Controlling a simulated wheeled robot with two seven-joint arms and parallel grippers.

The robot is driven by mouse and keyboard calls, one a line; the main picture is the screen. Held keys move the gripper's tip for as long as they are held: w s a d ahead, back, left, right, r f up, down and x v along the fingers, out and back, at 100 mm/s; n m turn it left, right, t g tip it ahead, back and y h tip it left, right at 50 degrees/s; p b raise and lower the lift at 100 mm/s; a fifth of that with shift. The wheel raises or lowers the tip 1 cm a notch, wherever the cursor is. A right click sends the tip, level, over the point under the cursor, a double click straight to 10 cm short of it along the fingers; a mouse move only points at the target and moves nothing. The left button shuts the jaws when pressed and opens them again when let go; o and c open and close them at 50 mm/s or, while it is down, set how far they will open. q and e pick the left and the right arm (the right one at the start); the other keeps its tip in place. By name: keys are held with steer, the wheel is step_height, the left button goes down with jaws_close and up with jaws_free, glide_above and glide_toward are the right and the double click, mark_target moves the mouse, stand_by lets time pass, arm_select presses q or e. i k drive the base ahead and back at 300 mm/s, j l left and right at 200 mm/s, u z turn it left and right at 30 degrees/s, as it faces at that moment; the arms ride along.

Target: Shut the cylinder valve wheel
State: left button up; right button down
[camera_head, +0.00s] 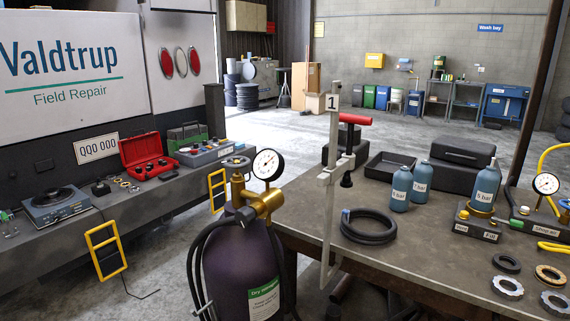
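A purple gas cylinder (232,262) with a green and white label stands upright at the lower middle, in front of the bench. A brass valve and regulator (262,203) sit on its top, with a white-faced round gauge (268,165) on the right. A dark round piece (237,162), which looks like the valve wheel, tops the brass stem left of the gauge. It is small here, and I cannot tell how far it is turned. Black hoses (200,245) hang around the cylinder's shoulder and sides. Neither of my grippers is in view.
The workbench (310,215) is close on the right, with an upright pale metal bar (331,185), a coiled black hose (368,227) and blue bottles (401,190). A grey truck ledge (150,205) runs along the left. Floor between them is partly open.

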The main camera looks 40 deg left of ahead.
mark_target(237, 163)
steer(key=u, duration=1.55)
